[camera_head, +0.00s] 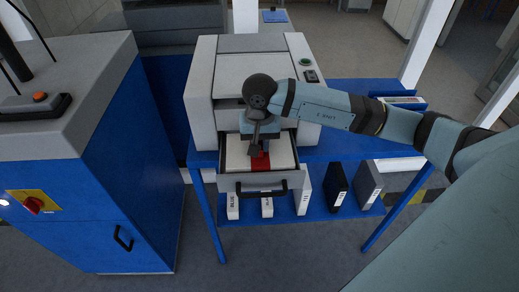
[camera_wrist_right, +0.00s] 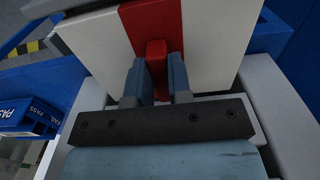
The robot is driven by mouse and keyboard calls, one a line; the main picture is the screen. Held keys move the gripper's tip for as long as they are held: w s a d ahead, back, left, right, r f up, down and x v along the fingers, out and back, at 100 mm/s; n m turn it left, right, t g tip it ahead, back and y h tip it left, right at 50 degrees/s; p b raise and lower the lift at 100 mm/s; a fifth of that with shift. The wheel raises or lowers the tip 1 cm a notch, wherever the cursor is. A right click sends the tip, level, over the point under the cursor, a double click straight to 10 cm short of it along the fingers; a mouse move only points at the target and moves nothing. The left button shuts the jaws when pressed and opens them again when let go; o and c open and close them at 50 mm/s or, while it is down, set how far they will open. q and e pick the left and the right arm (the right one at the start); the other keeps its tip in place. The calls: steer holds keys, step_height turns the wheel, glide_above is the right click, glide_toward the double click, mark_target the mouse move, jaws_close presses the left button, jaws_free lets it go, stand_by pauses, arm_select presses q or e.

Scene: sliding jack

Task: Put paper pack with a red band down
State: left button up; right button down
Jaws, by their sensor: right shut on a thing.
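The white paper pack with a red band (camera_head: 260,161) is in the open drawer (camera_head: 256,181) of the printer. It also shows in the right wrist view (camera_wrist_right: 213,35), with its red band running up from the fingers. My right gripper (camera_head: 257,150) reaches down over the drawer. In the wrist view its two blue fingers (camera_wrist_right: 157,78) are on either side of a red tab on the band and are shut on it. Whether the pack rests on the drawer floor cannot be told. My left gripper is not in view.
The grey printer (camera_head: 203,105) stands on a blue table (camera_head: 350,146). Several binders (camera_head: 338,186) stand on the shelf below. A blue cabinet (camera_head: 90,190) with a red switch is at the left. The table right of the printer has clear room.

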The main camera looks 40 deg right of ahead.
step_height(320, 180, down, 3)
steer(key=shift+f+p, duration=0.1)
steer(key=shift+p, duration=0.45)
steer(key=shift+w+f+p, duration=0.1)
steer(key=shift+f+p, duration=0.1)
steer(key=shift+p, duration=0.1)
steer(key=shift+d+f, duration=0.1)
steer(key=shift+f, duration=0.1)
steer(key=shift+f+b, duration=0.2)
steer(key=shift+b, duration=0.2)
steer(key=c, duration=1.1)
jaws_free()
steer(key=shift+o, duration=0.2)
steer(key=shift+r, duration=0.15)
